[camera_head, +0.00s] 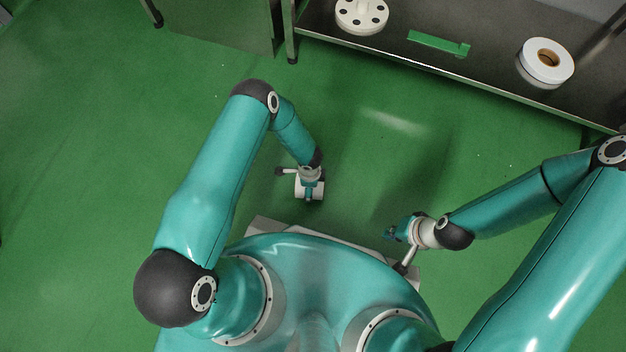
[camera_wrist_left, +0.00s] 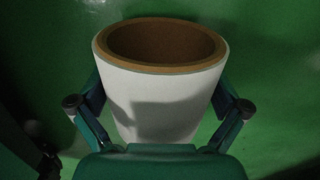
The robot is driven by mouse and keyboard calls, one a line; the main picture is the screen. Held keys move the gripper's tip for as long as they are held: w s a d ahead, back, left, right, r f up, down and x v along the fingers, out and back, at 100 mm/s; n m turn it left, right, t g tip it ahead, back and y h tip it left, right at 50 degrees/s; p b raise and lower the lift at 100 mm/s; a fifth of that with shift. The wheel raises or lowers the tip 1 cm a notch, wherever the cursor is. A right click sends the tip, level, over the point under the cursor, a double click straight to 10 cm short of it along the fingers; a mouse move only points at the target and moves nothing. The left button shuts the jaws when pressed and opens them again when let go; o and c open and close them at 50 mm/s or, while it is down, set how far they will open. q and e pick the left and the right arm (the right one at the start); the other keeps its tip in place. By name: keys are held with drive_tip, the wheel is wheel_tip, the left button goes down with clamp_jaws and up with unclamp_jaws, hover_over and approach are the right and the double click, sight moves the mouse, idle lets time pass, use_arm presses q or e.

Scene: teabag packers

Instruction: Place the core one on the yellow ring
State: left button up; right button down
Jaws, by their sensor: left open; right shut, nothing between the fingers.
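A white core (camera_wrist_left: 165,95) with a brown inside and rim fills the middle of the left wrist view, its open end facing up in the picture. My left gripper (camera_head: 311,190) has a teal finger on each side of it. Its fingers are open, and I cannot tell whether they press on the core. In the head view a white cylinder shows at this gripper, in front of my body. My right gripper (camera_head: 391,234) is shut and empty to the right, near my base. I see no yellow ring in either view.
A metal shelf (camera_head: 480,85) runs along the upper right. On it stand a white disc with holes (camera_head: 361,14), a green bar (camera_head: 438,44) and a white roll with a brown centre (camera_head: 545,62). The green floor (camera_head: 365,165) between my arms and the shelf is clear.

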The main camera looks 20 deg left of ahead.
use_arm(q)
drive_tip(key=shift+f, duration=0.85)
drive_tip(key=shift+r, duration=0.1)
drive_tip(key=c, duration=0.8)
drive_tip(key=shift+r, duration=0.1)
